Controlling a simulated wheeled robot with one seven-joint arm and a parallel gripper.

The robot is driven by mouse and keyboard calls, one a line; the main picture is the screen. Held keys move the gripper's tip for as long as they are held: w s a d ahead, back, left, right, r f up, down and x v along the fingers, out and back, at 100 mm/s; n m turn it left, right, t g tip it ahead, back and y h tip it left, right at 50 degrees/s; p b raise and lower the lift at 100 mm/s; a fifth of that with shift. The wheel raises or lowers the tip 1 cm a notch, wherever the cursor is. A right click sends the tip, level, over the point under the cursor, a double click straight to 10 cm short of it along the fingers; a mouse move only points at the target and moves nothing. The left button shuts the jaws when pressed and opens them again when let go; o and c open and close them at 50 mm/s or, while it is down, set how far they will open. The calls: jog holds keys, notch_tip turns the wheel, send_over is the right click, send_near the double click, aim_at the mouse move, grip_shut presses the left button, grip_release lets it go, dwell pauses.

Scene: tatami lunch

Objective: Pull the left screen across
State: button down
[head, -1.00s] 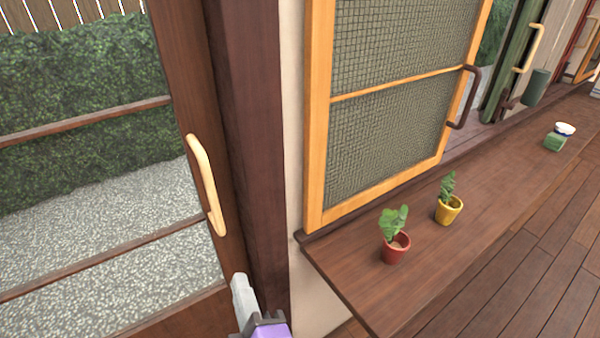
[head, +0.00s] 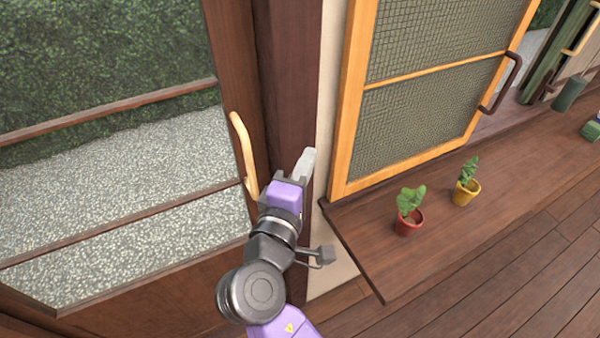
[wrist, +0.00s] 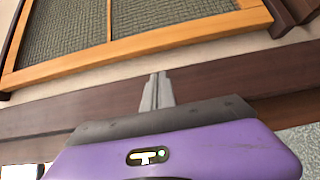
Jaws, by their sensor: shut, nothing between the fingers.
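A mesh screen (head: 430,110) in an orange wooden frame stands upright above the wooden ledge, right of the dark post. Its dark brown handle (head: 500,85) is on its right edge. The lower part of a mesh screen in an orange frame (wrist: 140,40) shows at the top of the wrist view. My gripper (head: 307,160) is shut and empty, in front of the dark post in the head view and left of the screen. Its fingers (wrist: 157,82) point towards the post and pale wall in the wrist view. It appears clear of the handle.
A dark-framed sliding door (head: 228,95) with a pale handle (head: 243,155) is at left, close to my gripper in the picture. Potted plants in red (head: 409,222) and yellow (head: 466,193) pots stand on the ledge (head: 390,262). A green container (head: 592,131) is farther right.

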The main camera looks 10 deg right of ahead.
jog(key=shift+w+d+p, duration=0.25)
jog(key=shift+w+d, duration=0.35)
jog(key=shift+d, duration=0.25)
jog(key=shift+w+d+p, duration=0.3)
jog(key=shift+w+d, duration=0.3)
jog(key=shift+d, duration=0.2)
jog(key=shift+w+d+p, duration=0.25)
jog(key=shift+w+d, duration=0.35)
jog(key=shift+d, duration=0.25)
